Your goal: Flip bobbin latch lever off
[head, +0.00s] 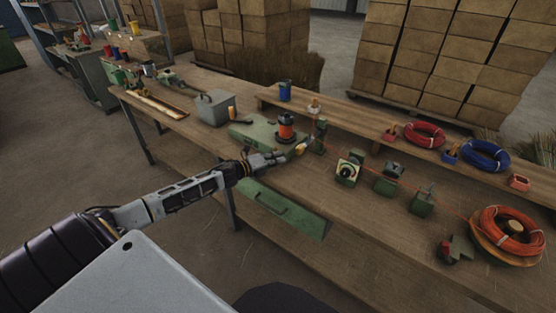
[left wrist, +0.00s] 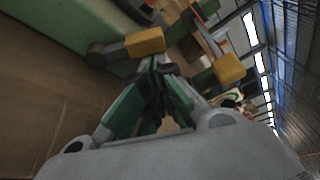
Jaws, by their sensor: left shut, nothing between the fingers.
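An orange-wound bobbin (head: 286,128) stands upright on a green machine base (head: 250,131) on the wooden bench. A small yellow lever grip (head: 300,149) shows at the base's right end, just beyond my left gripper (head: 278,157). In the left wrist view, my left gripper (left wrist: 162,72) is shut and empty. There, a yellow grip on a grey arm (left wrist: 145,42) lies ahead and left of the fingertips, and a second yellow grip (left wrist: 228,68) lies to their right. I cannot tell for sure which is the bobbin latch lever, or whether the fingers touch either. My right gripper is not in view.
A green post (head: 320,136) stands right of the bobbin. A dial box (head: 348,169) and green fixtures (head: 389,178) follow along the orange wire toward an orange coil (head: 509,232). A grey box (head: 215,107) stands to the left. The front bench edge is mostly clear.

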